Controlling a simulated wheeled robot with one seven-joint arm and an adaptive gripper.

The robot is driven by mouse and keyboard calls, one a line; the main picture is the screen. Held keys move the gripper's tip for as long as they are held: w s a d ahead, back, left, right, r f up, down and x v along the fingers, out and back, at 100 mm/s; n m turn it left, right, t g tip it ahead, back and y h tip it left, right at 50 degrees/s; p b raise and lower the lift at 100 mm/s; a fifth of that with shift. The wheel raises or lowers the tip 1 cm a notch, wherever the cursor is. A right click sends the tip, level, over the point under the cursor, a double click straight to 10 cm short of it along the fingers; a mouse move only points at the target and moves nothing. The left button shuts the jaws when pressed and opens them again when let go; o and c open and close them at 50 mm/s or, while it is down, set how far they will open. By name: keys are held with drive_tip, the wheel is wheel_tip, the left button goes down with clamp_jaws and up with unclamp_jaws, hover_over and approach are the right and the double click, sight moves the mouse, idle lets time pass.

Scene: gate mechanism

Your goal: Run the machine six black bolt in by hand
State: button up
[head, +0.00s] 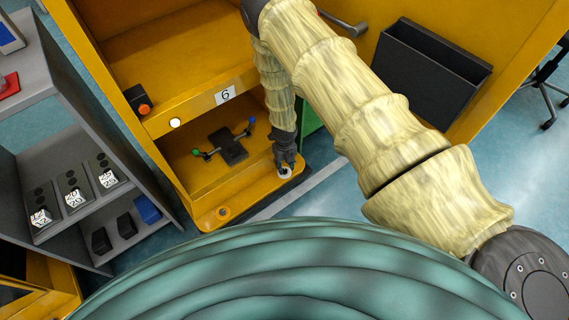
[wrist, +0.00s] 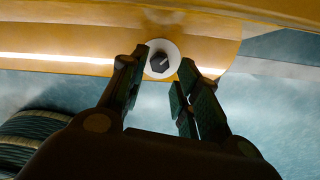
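The machine with the "6" label (head: 225,95) is a yellow cabinet. A black bolt head (wrist: 159,62) sits on a pale round washer or seat (wrist: 163,46) on the machine's yellow front ledge. In the head view the pale seat (head: 284,172) shows just under my gripper, and the bolt is mostly hidden. My gripper (head: 285,163) points down at it from above. In the wrist view my gripper (wrist: 162,78) is open, its two dark green-padded fingers standing apart on either side of the bolt. I cannot tell whether either finger touches it.
A dark fixture with green and blue knobs (head: 229,146) stands inside the machine. A black tray (head: 422,68) hangs on the yellow panel at right.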

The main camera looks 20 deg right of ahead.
sight(285, 171)
drive_tip(key=shift+f+b, duration=1.2)
drive_tip(key=shift+f, duration=0.45)
drive_tip(key=shift+s+f, duration=0.1)
drive_tip(key=shift+f, duration=0.05)
clamp_jaws()
drive_tip(key=c, duration=0.7)
unclamp_jaws()
drive_tip(key=m+b, duration=0.1)
drive_tip(key=m, duration=0.3)
drive_tip(key=shift+a+f+m, duration=0.1)
drive_tip(key=shift+f+m, duration=0.05)
drive_tip(key=shift+m, duration=0.25)
drive_tip(key=shift+o, duration=0.3)
drive_tip(key=shift+s+m, duration=0.1)
drive_tip(key=shift+m, duration=2)
clamp_jaws()
drive_tip(key=o, duration=0.9)
unclamp_jaws()
drive_tip(key=shift+f, duration=0.1)
drive_tip(key=shift+w+r, duration=0.2)
